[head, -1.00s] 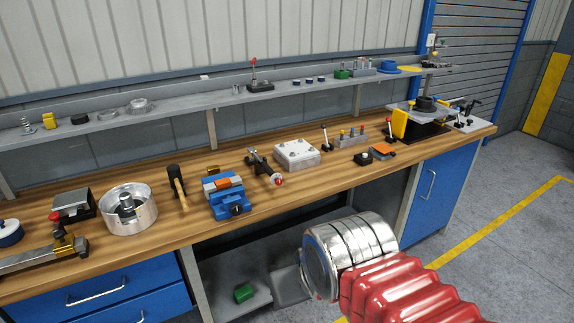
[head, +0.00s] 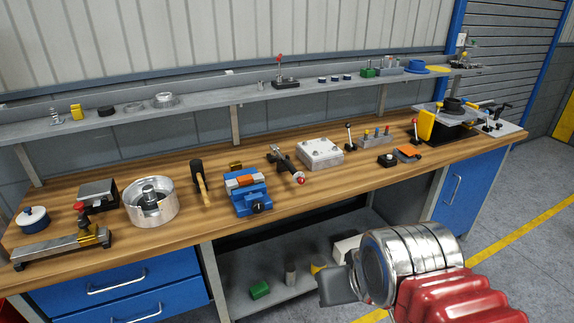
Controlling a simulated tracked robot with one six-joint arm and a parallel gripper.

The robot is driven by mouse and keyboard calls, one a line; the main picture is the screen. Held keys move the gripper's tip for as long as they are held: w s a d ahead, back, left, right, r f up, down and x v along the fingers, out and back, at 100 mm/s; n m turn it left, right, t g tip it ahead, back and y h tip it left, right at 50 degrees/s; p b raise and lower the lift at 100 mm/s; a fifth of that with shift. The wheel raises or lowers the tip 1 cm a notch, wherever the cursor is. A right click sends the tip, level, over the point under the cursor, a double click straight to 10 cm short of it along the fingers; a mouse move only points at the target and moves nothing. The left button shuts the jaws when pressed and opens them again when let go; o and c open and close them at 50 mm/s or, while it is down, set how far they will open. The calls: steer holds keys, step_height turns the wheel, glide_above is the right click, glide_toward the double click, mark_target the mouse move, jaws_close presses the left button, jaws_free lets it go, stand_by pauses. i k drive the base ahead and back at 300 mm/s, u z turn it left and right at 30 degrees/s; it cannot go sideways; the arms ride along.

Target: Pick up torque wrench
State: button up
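I cannot make out a torque wrench for certain. A long dark tool with a red ball end (head: 287,163) lies on the bench behind and right of the blue vise (head: 248,192); it is too small to identify. A black-headed hammer with a wooden handle (head: 201,184) lies left of the vise. My arm's silver wrist and red sleeve fill the lower right, in front of the bench and below its top. A grey part at its left end, perhaps my gripper (head: 337,286), is apart from the tools. Its fingers cannot be made out.
The wooden bench top (head: 330,190) has a clear front strip. A silver bowl (head: 151,202), a long metal fixture (head: 62,246) and a light metal block (head: 320,154) stand on it. A narrow shelf (head: 210,102) runs behind. A green block (head: 259,289) lies on the lower shelf.

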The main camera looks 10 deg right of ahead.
mark_target(275, 152)
steer(key=z, duration=1.25)
steer(key=i, duration=2.2)
steer(key=u, duration=0.4)
